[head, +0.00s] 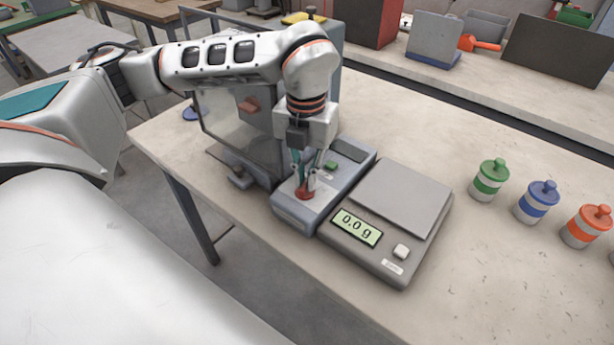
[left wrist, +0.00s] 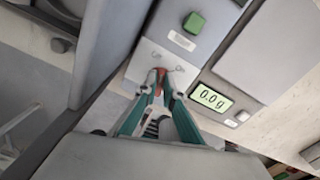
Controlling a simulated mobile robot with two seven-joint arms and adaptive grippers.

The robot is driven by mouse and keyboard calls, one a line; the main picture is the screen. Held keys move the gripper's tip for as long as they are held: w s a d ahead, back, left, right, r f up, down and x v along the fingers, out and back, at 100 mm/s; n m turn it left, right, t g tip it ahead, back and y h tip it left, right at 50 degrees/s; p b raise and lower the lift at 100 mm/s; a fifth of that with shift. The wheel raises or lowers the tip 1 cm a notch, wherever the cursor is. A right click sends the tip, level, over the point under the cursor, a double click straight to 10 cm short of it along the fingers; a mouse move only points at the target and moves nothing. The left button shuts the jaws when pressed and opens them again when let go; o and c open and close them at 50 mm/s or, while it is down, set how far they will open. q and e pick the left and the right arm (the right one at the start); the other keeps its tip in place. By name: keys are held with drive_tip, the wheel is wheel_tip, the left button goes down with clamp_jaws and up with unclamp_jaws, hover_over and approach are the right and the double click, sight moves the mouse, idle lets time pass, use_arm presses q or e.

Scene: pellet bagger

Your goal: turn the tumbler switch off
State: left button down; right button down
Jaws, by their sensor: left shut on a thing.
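The tumbler switch is a small red piece (head: 305,194) on the sloping front of a grey control box (head: 292,215). In the left wrist view the red switch (left wrist: 159,74) shows between the fingertips, on a light plate with small markings beside it. My left gripper (head: 304,184) points down over the box, its fingers closed on the red switch; it also shows in the left wrist view (left wrist: 158,90). The fingers hide part of the switch, so its exact position is hard to tell. My right gripper is not in view.
A scale (head: 400,205) reading 0.0 g stands right beside the box. A green button (left wrist: 194,23) sits further up the box. A machine with a clear panel (head: 240,125) stands left. Green (head: 489,180), blue (head: 536,202) and orange (head: 586,226) capped bottles stand at right.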

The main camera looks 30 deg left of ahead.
use_arm(q)
drive_tip(key=shift+n, duration=1.2)
drive_tip(key=shift+a+r, duration=0.1)
drive_tip(key=c, duration=2.2)
unclamp_jaws()
drive_tip(key=shift+o, duration=0.2)
